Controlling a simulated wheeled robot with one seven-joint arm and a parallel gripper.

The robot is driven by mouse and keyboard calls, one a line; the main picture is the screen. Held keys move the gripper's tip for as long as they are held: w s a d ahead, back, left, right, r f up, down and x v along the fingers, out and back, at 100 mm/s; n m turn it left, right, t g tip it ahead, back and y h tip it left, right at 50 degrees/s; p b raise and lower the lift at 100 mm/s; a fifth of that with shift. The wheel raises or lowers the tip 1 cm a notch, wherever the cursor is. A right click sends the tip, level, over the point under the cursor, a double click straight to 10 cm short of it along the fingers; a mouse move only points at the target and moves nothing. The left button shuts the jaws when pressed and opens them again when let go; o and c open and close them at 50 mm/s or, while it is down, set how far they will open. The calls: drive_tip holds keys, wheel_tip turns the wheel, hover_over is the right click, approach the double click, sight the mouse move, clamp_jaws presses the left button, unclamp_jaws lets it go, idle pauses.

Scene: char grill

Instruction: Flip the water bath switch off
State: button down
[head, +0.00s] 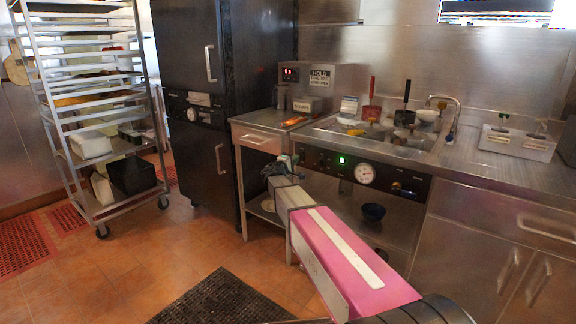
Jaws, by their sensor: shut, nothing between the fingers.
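The water bath (402,150) is set into the steel counter, with pans and ladles in it. Its black control panel (318,157) runs along the front, with a lit green light (341,160) and a round white dial (364,173). The switch is too small to make out for certain on this panel. My gripper (279,165) is shut and empty, just left of the panel's left end and in front of the small side table. It looks apart from the panel, though the depth is hard to judge. My pink arm reaches up to it from the lower right.
The side table (262,138) holds a unit with a red display (291,75). A tall black cabinet (200,160) and a tray rack (150,110) stand left. A black mat (215,298) lies on open tiled floor.

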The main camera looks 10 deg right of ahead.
sight(301, 154)
drive_tip(key=shift+x, duration=1.5)
drive_tip(key=shift+w+d, duration=0.2)
drive_tip(key=shift+w, duration=0.05)
drive_tip(key=shift+s, duration=0.1)
drive_tip(key=shift+a, duration=0.1)
drive_tip(key=s+a+r, duration=0.1)
drive_tip(key=s+a, duration=0.8)
drive_tip(key=s, duration=0.1)
drive_tip(key=shift+s+a+r, duration=0.2)
drive_tip(key=shift+a+r, duration=0.05)
drive_tip(key=shift+r, duration=0.15)
